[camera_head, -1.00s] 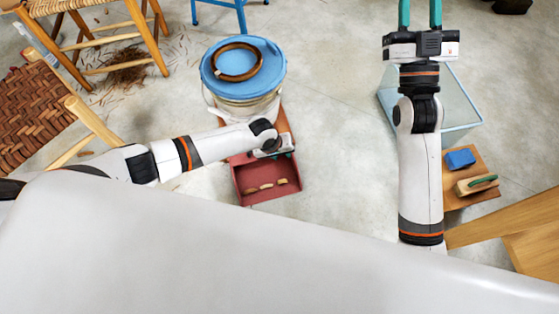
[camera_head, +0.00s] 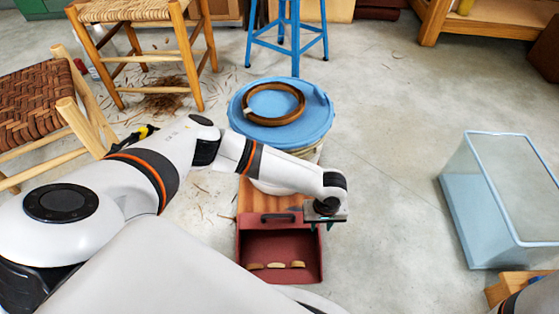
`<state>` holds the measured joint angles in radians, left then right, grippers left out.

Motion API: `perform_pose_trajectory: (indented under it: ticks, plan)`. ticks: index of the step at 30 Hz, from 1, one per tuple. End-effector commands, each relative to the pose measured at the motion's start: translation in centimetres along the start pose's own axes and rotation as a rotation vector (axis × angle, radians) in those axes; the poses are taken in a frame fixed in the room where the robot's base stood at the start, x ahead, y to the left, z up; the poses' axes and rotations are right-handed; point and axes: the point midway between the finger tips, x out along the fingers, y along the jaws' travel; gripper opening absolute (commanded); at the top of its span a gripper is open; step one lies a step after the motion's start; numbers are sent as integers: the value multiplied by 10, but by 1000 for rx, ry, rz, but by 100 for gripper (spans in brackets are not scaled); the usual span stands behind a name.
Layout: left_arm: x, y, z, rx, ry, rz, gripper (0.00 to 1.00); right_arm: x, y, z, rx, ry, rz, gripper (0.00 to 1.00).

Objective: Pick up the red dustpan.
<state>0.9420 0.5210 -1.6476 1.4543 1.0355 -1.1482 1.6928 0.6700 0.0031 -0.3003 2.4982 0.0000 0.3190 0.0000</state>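The red dustpan (camera_head: 308,262) lies in the lower middle of the head view, with a dark handle (camera_head: 278,217) at its far edge and a few small tan pieces (camera_head: 276,265) inside. My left gripper (camera_head: 314,226) points down over the dustpan's far right corner, to the right of the handle. My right gripper is out of view.
A bucket with a blue lid (camera_head: 300,134) and a brown ring (camera_head: 273,119) stands behind the dustpan, by a wooden board (camera_head: 252,196). A clear blue bin (camera_head: 468,222) stands at the right. Chairs are at the left. Floor between dustpan and bin is clear.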

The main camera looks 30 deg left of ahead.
Motion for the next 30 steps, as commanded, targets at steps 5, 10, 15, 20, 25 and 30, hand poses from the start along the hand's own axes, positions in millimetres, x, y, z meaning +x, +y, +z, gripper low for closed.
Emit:
perform_pose_trajectory:
  ticks: [5, 10, 15, 20, 25, 30]
  plan:
    - [14, 0, 0, 0, -1, -1, 33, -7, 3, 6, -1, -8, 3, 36]
    - [34, 0, 0, 0, 0, 0, 33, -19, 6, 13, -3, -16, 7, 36]
    - [61, -1, 1, 1, -2, -1, 33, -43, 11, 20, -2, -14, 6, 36]
    - [73, 0, 0, 0, -1, -1, 33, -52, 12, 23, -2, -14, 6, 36]
    - [73, 0, 0, 0, -1, -1, 33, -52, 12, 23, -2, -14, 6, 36]
    - [73, 0, 0, 0, 0, -1, 25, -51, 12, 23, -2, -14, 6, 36]
